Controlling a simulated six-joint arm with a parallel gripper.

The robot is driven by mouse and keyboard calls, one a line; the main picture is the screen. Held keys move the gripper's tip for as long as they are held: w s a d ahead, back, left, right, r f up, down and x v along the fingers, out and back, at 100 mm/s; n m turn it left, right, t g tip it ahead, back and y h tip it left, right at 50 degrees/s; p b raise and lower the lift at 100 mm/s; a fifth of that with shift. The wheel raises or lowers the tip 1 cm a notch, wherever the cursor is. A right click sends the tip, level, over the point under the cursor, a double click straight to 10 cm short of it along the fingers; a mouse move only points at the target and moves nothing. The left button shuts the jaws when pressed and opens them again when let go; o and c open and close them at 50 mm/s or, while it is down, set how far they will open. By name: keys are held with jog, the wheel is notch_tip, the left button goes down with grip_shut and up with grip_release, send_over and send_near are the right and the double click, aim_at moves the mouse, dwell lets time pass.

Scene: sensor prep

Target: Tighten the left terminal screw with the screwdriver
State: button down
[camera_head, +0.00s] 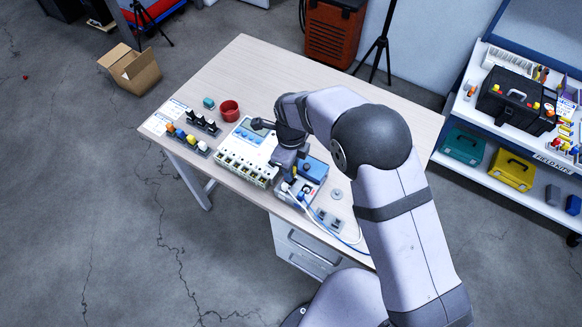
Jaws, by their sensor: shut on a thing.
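My gripper (288,180) points down over the table, at the near right edge of the white terminal unit (232,162) and beside the blue-topped box (314,168). It is shut on what looks like the screwdriver, of which only a small yellow bit (293,172) shows by the fingers. The screwdriver's tip is hidden or too small to make out. The left terminal screw cannot be told apart at this size, and I cannot tell whether the tip touches it.
White and blue wires (318,219) run along the table's front right. A grey socket block (328,218), a red cup (229,111), a dark rack (203,122) and a rack with coloured tops (187,139) stand on the wooden table (260,70). The table's back is clear.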

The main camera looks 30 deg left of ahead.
jog(key=shift+m, duration=1.1)
jog(key=c, duration=1.5)
grip_release()
jog(key=shift+o, duration=1.2)
jog(key=n, duration=0.4)
jog(key=shift+n, duration=0.4)
jog(key=n, duration=0.4)
jog(key=shift+n, duration=0.4)
jog(key=n, duration=0.3)
jog(key=shift+n, duration=0.3)
jog(key=n, duration=0.4)
jog(key=shift+n, duration=0.4)
